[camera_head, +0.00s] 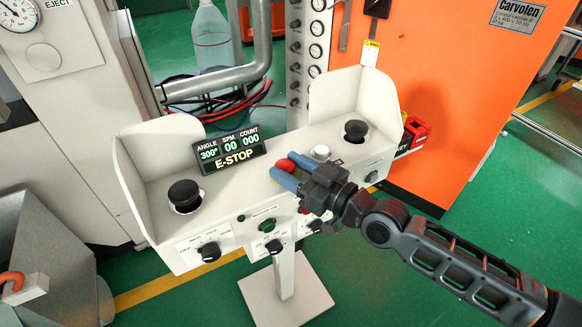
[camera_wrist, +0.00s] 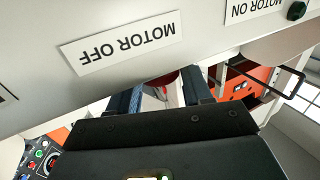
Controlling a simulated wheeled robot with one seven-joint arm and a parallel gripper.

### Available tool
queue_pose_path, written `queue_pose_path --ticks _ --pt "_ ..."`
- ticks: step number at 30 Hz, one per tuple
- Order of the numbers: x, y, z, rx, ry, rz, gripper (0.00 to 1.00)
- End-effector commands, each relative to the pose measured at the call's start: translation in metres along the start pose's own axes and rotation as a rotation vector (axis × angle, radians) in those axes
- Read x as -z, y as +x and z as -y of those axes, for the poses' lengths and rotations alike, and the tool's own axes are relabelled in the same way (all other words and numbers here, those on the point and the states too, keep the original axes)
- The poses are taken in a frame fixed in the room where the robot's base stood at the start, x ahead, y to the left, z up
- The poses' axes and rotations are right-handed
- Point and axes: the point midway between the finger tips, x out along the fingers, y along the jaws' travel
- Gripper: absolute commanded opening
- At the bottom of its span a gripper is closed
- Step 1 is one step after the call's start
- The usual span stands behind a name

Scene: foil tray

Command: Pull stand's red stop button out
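The white control stand (camera_head: 232,195) has a display reading E-STOP. Its red stop button (camera_head: 287,165) is on the top face, right of the display, partly hidden by my gripper (camera_head: 291,170). My gripper's blue fingers are apart, one on each side of the red button. In the wrist view a bit of red button (camera_wrist: 166,79) shows between the fingers (camera_wrist: 160,95). I cannot tell whether the fingers press on it.
Black palm buttons stand on the stand's left (camera_head: 184,194) and right (camera_head: 355,130), with raised side guards around them. A white button (camera_head: 320,152) is close behind my gripper. Black knobs (camera_head: 209,252) line the front. An orange cabinet (camera_head: 450,90) stands behind right.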

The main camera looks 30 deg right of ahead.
Motion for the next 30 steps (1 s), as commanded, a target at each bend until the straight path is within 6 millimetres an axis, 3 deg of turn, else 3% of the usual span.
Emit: queue_pose_path --ticks 2,15,30 --pt "0.0 0.0 0.0 0.0 0.0 0.0 0.41" --pt "0.0 0.0 0.0 0.0 0.0 0.0 0.0" --pt "0.015 0.0 0.0 -0.001 0.0 -0.003 0.0"
